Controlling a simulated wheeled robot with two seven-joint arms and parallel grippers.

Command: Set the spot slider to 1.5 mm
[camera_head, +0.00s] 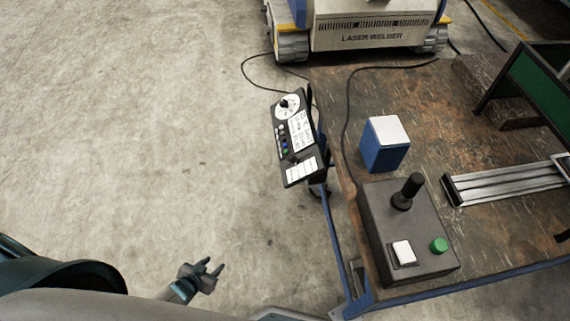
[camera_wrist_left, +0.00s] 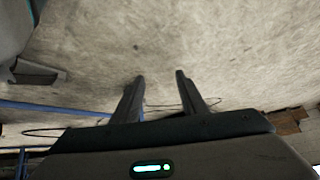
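A dark control panel (camera_head: 296,137) is mounted beside the left edge of the workbench, with a round dial, a display, a column of small coloured buttons and a white labelled area at its lower end. I cannot make out which part is the spot slider or read its setting. My left gripper (camera_head: 214,266) is low in the head view, over the floor, left of and nearer than the panel, well apart from it. In the left wrist view its two fingers (camera_wrist_left: 160,75) are spread with nothing between them. My right gripper is not in view.
The workbench (camera_head: 335,88) has a blue frame. On it stand a blue box with a white top (camera_head: 385,143), a joystick box (camera_head: 408,240) and a metal rail (camera_head: 505,183). A laser welder (camera_head: 370,25) stands behind. The floor at left is clear; a cable loops near the panel.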

